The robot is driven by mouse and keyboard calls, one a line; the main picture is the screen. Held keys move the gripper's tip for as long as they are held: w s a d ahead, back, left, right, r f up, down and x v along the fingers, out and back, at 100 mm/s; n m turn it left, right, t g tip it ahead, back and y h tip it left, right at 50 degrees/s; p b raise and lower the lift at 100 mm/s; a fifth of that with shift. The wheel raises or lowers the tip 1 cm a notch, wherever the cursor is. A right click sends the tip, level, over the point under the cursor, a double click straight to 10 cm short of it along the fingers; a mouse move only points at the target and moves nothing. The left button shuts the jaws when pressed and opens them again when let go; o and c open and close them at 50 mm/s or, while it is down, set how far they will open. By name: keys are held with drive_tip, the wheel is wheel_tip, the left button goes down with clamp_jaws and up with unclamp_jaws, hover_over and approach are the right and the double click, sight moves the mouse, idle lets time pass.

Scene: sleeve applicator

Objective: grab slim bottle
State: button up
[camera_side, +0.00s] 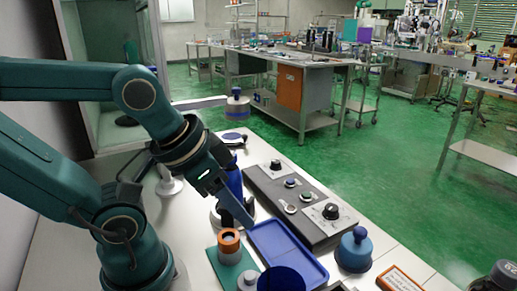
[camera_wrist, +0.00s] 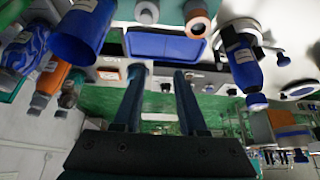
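The wrist view, which looks inverted, shows a labelled blue bottle (camera_wrist: 243,68) off to the right of my fingers. Other bottles there are a marbled blue one (camera_wrist: 22,52) and an orange one (camera_wrist: 50,78) at the far left. I cannot tell for sure which one the task names. My gripper (camera_wrist: 160,73) is open, with its two fingers apart and nothing between them.
A blue tray (camera_side: 288,256) lies just right of my gripper. A control box (camera_side: 300,203) with knobs runs behind it. An orange ring-shaped part (camera_side: 229,241), a dark blue cup (camera_side: 281,281) and a blue-capped jar (camera_side: 354,250) stand nearby. Free bench room is small.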

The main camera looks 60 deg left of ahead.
drive_tip(key=o, duration=0.3)
drive_tip(key=shift+o, duration=0.2)
drive_tip(key=shift+r, duration=0.1)
wheel_tip(320, 180, up, 5)
drive_tip(key=m+y, duration=1.3)
drive_tip(key=m, duration=0.9)
hover_over(230, 172)
drive_tip(key=shift+g, duration=0.4)
wheel_tip(230, 172, down, 7)
drive_tip(key=shift+d+r, duration=0.1)
drive_tip(key=shift+r, duration=0.1)
drive_tip(key=shift+f, duration=0.4)
drive_tip(key=shift+x, duration=2.55)
